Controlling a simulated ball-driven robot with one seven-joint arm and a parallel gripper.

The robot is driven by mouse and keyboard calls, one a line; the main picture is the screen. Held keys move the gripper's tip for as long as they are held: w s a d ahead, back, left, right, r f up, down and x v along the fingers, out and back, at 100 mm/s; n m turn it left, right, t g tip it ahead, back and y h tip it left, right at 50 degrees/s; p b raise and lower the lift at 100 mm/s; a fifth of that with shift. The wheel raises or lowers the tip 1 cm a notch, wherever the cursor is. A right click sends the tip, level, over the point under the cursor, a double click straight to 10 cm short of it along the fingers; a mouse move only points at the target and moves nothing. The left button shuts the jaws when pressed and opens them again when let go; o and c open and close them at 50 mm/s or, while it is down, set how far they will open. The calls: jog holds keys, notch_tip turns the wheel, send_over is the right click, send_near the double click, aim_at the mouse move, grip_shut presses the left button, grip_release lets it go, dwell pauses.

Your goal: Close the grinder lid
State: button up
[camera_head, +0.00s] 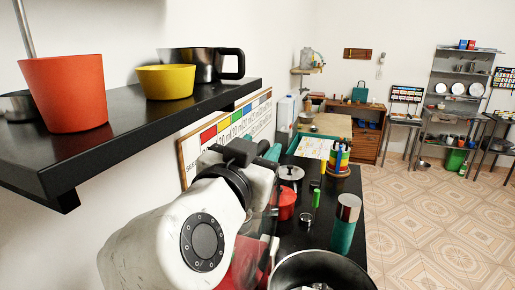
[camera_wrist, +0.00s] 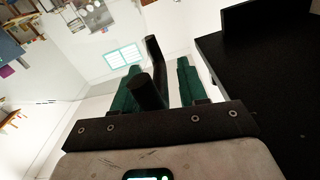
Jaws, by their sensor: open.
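My gripper (camera_wrist: 158,68) is open, with one dark green finger on each side in the wrist view. A black curved bar (camera_wrist: 153,50) with a rounded end shows between the fingers. I cannot tell what it belongs to or whether the fingers touch it. In the head view, a green finger (camera_head: 272,152) shows past my white arm, above the back of the black counter. A red item with a clear part (camera_head: 246,258) is mostly hidden by my arm. I cannot tell whether it is the grinder, and no grinder lid shows clearly.
A black shelf (camera_head: 110,132) at upper left carries an orange cup, a yellow bowl and a dark pot. The black counter (camera_head: 318,232) holds a red pot (camera_head: 286,203), a green-and-silver cylinder (camera_head: 345,224) and a large pan (camera_head: 320,262). The tiled floor at right is open.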

jog(key=shift+c, duration=0.3)
grip_shut()
dwell(0.3)
